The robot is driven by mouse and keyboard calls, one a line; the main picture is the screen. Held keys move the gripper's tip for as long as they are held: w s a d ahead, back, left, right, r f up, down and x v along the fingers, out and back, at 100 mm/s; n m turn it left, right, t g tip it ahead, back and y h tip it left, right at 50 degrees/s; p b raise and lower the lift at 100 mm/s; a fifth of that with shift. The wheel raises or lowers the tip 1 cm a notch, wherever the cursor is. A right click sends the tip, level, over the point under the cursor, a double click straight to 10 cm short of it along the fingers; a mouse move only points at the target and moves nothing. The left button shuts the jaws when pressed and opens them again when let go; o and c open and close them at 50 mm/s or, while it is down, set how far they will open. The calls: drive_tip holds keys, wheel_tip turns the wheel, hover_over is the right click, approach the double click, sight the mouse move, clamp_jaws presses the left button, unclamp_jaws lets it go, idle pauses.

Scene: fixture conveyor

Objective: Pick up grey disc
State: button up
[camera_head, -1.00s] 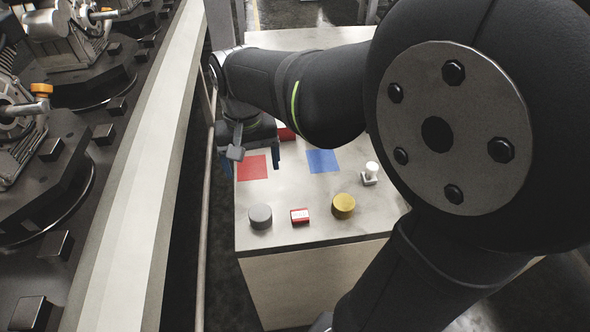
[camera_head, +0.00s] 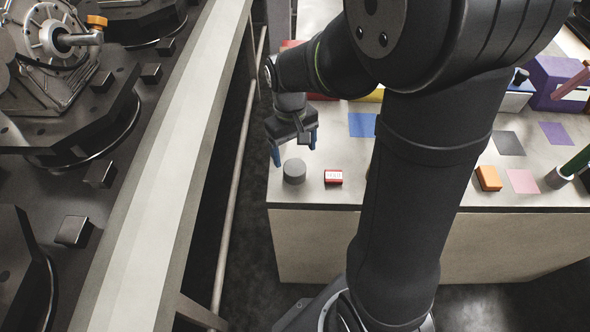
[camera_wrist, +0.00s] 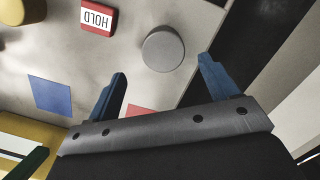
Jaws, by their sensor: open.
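The grey disc (camera_head: 294,171) is a short grey cylinder standing on the table near its front left corner. It also shows in the wrist view (camera_wrist: 163,49), ahead of the fingertips and a little left of the right finger. My gripper (camera_head: 294,144) has two blue fingers spread wide apart, with nothing between them. In the head view it hangs just behind and above the disc. In the wrist view my gripper (camera_wrist: 163,75) is apart from the disc, whose top is fully visible.
A red and white HOLD block (camera_head: 334,177) sits right of the disc; its label reads in the wrist view (camera_wrist: 99,17). A blue square (camera_head: 362,125) lies flat behind. An orange block (camera_head: 488,178) stands farther right. A conveyor rail (camera_head: 165,165) runs along the left, past a gap.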

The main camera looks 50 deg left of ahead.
sight(295, 167)
drive_tip(key=shift+s+d+f, duration=0.1)
drive_tip(key=shift+d+f, duration=0.05)
drive_tip(key=shift+f, duration=0.95)
drive_tip(key=shift+s+d+f, duration=0.1)
drive_tip(key=shift+f, duration=0.95)
drive_tip(key=shift+s+d+f, duration=0.1)
drive_tip(key=shift+d+f, duration=0.05)
drive_tip(key=shift+f, duration=0.95)
drive_tip(key=c, duration=1.3)
drive_tip(key=shift+r, duration=0.5)
drive_tip(key=r, duration=0.3)
drive_tip(key=shift+w+d+r, duration=0.25)
drive_tip(key=shift+d+r, duration=0.05)
drive_tip(key=shift+r, duration=0.1)
drive_tip(key=w+d+r, duration=0.2)
drive_tip(key=d, duration=0.1)
drive_tip(key=w+d+r, duration=0.2)
drive_tip(key=d, duration=0.1)
drive_tip(key=w+d+r, duration=0.2)
drive_tip(key=d, duration=0.1)
drive_tip(key=shift+d+r, duration=0.15)
